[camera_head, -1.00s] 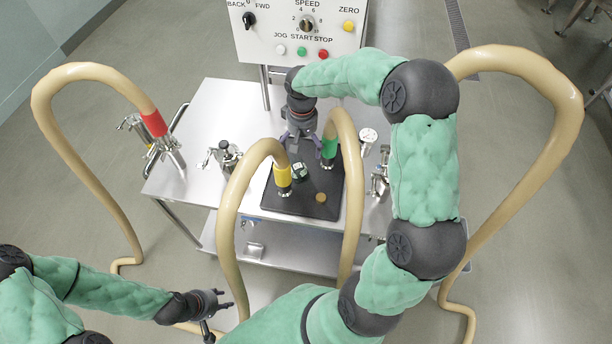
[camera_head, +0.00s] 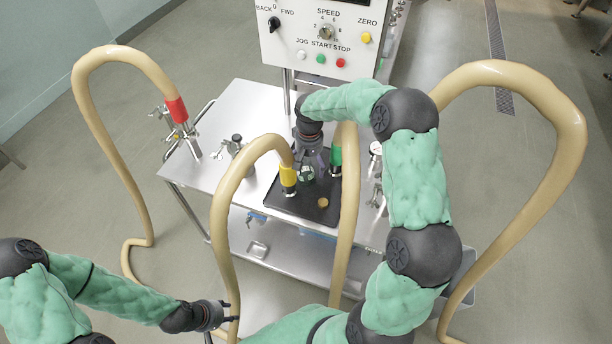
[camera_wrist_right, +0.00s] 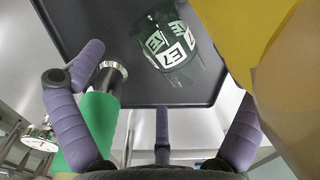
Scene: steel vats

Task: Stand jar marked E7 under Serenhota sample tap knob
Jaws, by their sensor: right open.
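The jar marked E7 (camera_wrist_right: 170,45) is dark green with white E7 labels. It stands on the black tray (camera_wrist_right: 60,12) on the steel cart; in the head view the jar (camera_head: 306,174) shows between the yellow- and green-collared hoses. My right gripper (camera_head: 313,160) is close behind the jar in the head view. In the right wrist view its purple fingers (camera_wrist_right: 160,120) are spread, with the jar ahead of them and nothing between. My left gripper (camera_head: 222,322) is open and empty at the lower left, away from the cart. I cannot read any Serenhota label.
The yellow-collared hose (camera_head: 288,178) and green-collared hose (camera_head: 336,158) flank the jar closely. A small tan disc (camera_head: 323,202) lies on the tray. Steel valve fittings (camera_head: 236,150) stand left of the tray. A control panel (camera_head: 318,35) stands behind. The red-collared hose (camera_head: 177,110) is far left.

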